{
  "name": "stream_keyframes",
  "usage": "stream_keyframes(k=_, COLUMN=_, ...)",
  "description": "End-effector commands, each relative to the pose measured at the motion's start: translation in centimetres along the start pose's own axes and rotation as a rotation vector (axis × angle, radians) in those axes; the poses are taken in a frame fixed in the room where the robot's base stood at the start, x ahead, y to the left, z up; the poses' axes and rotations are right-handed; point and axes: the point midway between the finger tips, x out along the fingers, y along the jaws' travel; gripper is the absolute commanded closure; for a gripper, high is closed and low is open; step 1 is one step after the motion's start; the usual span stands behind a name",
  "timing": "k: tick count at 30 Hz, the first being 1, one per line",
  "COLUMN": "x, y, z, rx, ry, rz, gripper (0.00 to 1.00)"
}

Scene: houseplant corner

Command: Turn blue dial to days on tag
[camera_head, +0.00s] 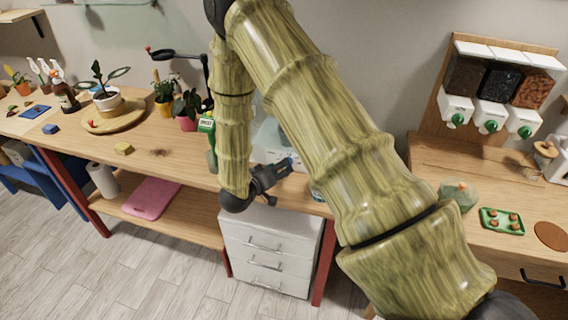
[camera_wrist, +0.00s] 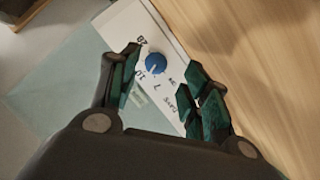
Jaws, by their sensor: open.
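In the wrist view the blue dial (camera_wrist: 155,65) sits on a white panel (camera_wrist: 125,25) with dark printed marks around it; a 7 and the word DAYS seem legible, the rest are too small to read surely. A white pointer mark shows on the dial. My gripper (camera_wrist: 162,60) is open, with its green-padded fingers on either side of the dial; I cannot tell whether they touch it. In the head view my gripper (camera_head: 278,175) is over the bench edge at the pale box (camera_head: 268,143), largely hidden by my arm. I cannot make out a tag's number.
A green object with a white label (camera_head: 207,126) stands left of my arm. Potted plants (camera_head: 187,108) and a round wooden board (camera_head: 112,122) are further left. Dispensers (camera_head: 492,115) and a green tray (camera_head: 502,221) are on the right bench. White drawers (camera_head: 268,245) stand below.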

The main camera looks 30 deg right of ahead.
Motion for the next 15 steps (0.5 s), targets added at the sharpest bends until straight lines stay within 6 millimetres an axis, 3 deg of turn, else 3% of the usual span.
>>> stream_keyframes(k=6, x=2.6, y=0.2, z=0.0, rx=0.001, ry=-0.003, rz=0.002, gripper=0.53)
stream_keyframes(k=15, x=3.6, y=0.2, z=0.1, rx=0.000, ry=-0.001, rz=0.001, gripper=0.53)
